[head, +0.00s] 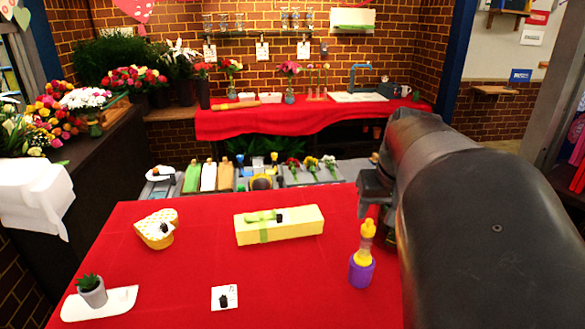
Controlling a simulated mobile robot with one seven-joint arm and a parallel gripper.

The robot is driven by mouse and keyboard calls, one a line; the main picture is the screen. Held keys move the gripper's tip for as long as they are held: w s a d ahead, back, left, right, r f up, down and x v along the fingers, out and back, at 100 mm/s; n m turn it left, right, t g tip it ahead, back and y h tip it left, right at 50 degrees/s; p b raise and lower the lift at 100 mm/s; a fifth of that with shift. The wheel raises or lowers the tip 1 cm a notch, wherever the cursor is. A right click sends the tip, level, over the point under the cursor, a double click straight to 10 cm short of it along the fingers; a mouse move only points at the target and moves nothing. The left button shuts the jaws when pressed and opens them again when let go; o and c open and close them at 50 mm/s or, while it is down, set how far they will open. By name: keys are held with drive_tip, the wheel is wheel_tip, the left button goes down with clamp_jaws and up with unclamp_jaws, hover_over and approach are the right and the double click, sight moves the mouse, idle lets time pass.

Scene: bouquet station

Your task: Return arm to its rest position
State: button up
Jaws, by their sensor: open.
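My arm reaches in from the right side of the head view and covers much of that side. My gripper (371,196) is at the arm's far end, near the right edge of the red-covered table (180,270), above and behind a purple bottle with a yellow top (362,268). It is open, and I see nothing held in it. The arm hides part of the gripper and whatever lies behind it.
On the table are a yellow box with a green ribbon (279,225), a yellow dotted heart-shaped box (157,228), a white card (224,297) and a potted plant (92,290) on a white tray (120,303). Behind stands a row of trays (310,172).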

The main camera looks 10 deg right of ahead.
drive_tip(key=s+a+f, duration=0.3)
drive_tip(key=s+a, duration=0.2)
drive_tip(key=s, duration=0.2)
drive_tip(key=s+a+f+n+t, duration=0.1)
drive_tip(key=s+a+f, duration=0.2)
drive_tip(key=s+a, duration=0.3)
drive_tip(key=shift+s+f+n+y, duration=0.3)
drive_tip(key=shift+s, duration=0.7)
